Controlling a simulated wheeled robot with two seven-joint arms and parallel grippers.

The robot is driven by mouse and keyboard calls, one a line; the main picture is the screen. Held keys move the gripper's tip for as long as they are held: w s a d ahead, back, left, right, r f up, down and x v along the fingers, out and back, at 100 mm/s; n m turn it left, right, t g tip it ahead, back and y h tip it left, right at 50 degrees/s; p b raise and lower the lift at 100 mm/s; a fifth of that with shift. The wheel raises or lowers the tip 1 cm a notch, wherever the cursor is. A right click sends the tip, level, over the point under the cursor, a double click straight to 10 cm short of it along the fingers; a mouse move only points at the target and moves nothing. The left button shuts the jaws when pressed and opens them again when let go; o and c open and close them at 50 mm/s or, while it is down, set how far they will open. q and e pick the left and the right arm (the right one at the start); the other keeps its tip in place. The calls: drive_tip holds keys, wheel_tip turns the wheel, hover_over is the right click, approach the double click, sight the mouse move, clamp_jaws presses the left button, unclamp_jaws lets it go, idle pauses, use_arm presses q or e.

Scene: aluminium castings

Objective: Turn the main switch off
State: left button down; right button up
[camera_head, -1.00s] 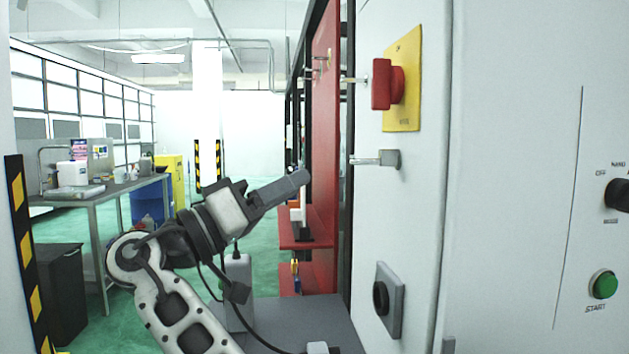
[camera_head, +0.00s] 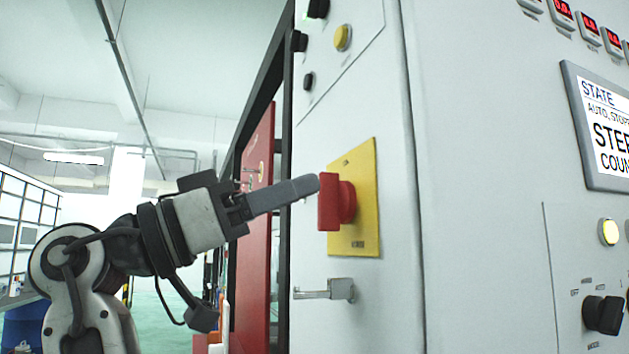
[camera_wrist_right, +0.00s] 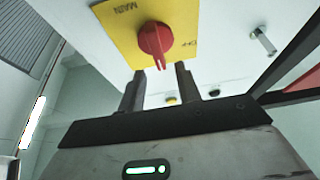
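The main switch is a red rotary knob (camera_head: 329,202) on a yellow plate (camera_head: 362,205), fixed to the side of the white cabinet. In the right wrist view the knob (camera_wrist_right: 155,40) is just ahead of the fingertips, and the yellow plate (camera_wrist_right: 122,22) shows the word MAIN. My right gripper (camera_head: 314,184) is level with the upper part of the knob, its tips very close to it. In the wrist view its two fingers (camera_wrist_right: 160,70) are apart, with a gap between them facing the knob. Contact cannot be told. My left gripper is out of view.
A metal door handle (camera_head: 328,290) sticks out below the switch. A yellow button (camera_head: 343,37) and black knobs are above it. The cabinet's other face carries a display (camera_head: 604,130) and a black selector (camera_head: 602,315). A red panel (camera_head: 256,215) stands behind.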

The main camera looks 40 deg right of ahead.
sight(333, 202)
drive_tip(key=shift+x, duration=1.85)
clamp_jaws()
drive_tip(key=shift+f, duration=0.1)
